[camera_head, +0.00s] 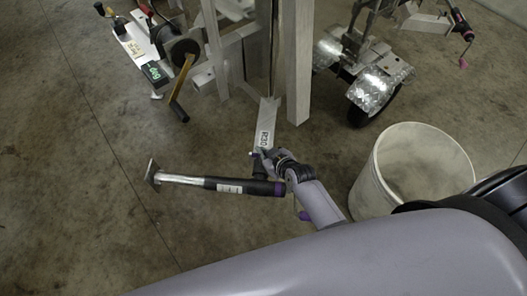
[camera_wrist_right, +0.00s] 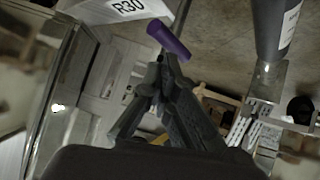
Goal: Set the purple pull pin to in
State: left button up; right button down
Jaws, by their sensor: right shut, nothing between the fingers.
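The purple pull pin (camera_wrist_right: 169,40) shows in the right wrist view as a short purple bar, close to the tips of my right gripper (camera_wrist_right: 165,64). It lies between the pale R30 beam and the dark jack tube (camera_wrist_right: 276,25). Whether it is in or out, and whether the fingertips touch it, I cannot tell. In the head view my right gripper (camera_head: 267,156) is at the R30 beam (camera_head: 266,125), above the sideways jack (camera_head: 228,185); I cannot make out the pin there. My right gripper is shut and empty. My left gripper is not in view.
A white bucket (camera_head: 425,165) stands to the right of my right arm. A small wheel with a metal fender (camera_head: 380,88) is behind it. A winch with a yellow handle (camera_head: 182,85) is at upper left. The concrete floor at left is clear.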

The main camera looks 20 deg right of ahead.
notch_tip(320, 180, down, 4)
jog(key=b, duration=0.3)
jog(key=shift+f, duration=0.25)
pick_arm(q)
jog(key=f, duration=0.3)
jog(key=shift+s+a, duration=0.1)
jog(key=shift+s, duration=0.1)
pick_arm(e)
jog(key=shift+r, duration=0.1)
pick_arm(q)
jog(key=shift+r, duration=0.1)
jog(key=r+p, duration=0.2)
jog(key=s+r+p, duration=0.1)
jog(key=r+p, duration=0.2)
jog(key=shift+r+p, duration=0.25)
jog(key=shift+p, duration=0.1)
pick_arm(e)
jog(key=w+a+r+v, duration=0.1)
jog(key=r+v, duration=0.1)
jog(key=v, duration=1.1)
jog(key=shift+w+r, duration=0.15)
jog(key=shift+w, duration=0.15)
